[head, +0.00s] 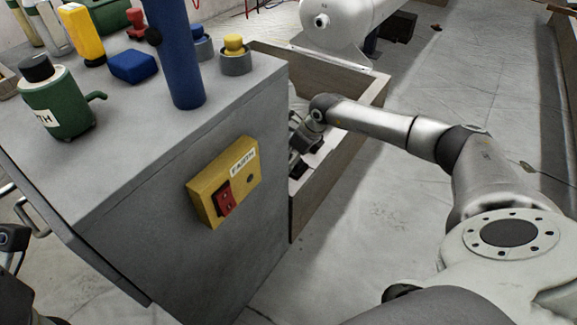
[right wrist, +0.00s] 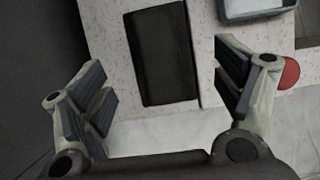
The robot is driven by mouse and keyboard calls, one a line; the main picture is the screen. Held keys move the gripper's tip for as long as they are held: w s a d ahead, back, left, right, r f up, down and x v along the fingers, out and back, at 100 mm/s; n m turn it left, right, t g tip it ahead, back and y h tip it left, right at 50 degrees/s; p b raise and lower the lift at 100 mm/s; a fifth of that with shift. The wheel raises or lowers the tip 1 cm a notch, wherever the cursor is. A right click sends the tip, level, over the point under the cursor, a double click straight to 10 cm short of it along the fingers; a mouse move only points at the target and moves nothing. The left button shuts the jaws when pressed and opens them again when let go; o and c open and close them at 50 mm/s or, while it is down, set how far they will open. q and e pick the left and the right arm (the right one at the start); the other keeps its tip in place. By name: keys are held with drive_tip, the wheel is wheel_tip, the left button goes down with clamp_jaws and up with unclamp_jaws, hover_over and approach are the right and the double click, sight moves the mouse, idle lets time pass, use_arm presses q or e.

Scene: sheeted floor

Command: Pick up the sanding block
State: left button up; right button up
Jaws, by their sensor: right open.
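In the right wrist view, a dark, flat rectangular piece (right wrist: 162,55) lies on a pale speckled surface (right wrist: 110,30). It may be the sanding block, but I cannot tell for sure. My right gripper (right wrist: 163,88) is open, with its fingers spread to either side of the piece's near end and nothing gripped.
The box's near wall (head: 335,180) rises beside my right arm. The grey cabinet (head: 110,165) carries a green jug (head: 58,105), a blue block (head: 133,66) and a blue cylinder (head: 178,60). A grey tray-like object (right wrist: 255,8) lies beyond the right finger.

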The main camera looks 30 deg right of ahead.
sight(291, 157)
drive_tip(key=shift+b+x, duration=0.7)
drive_tip(key=shift+x, duration=0.9)
drive_tip(key=shift+r, duration=0.1)
drive_tip(key=shift+w, duration=0.1)
drive_tip(key=c, duration=1.2)
